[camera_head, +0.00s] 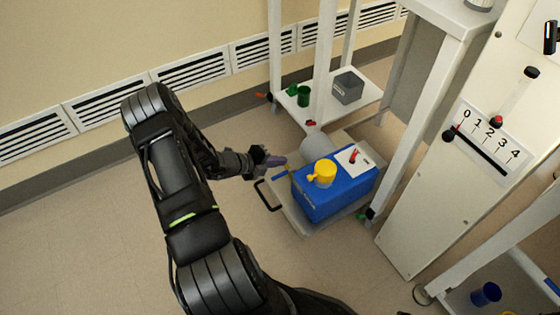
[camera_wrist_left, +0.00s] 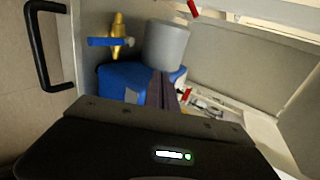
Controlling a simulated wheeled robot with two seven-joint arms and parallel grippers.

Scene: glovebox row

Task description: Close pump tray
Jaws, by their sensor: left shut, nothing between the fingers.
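The pump tray (camera_head: 292,217) is a pale low tray pulled out on the floor side of the white frame, with a black bar handle (camera_head: 266,197) on its left end. The handle also shows at the upper left of the left wrist view (camera_wrist_left: 43,50). On the tray sit a blue pump box (camera_head: 325,200) with a yellow cap (camera_head: 323,172) and a grey cylinder (camera_head: 317,146). My left gripper (camera_head: 279,161) is shut and empty, above the tray's far left part, near the cylinder and apart from the handle. My right gripper is not in view.
A low white shelf (camera_head: 356,110) behind holds a grey box (camera_head: 348,88) and green cups (camera_head: 303,97). A white post (camera_head: 415,125) and a numbered panel (camera_head: 489,135) stand at the right. A blue cup (camera_head: 486,293) is at lower right. Floor left of the tray is clear.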

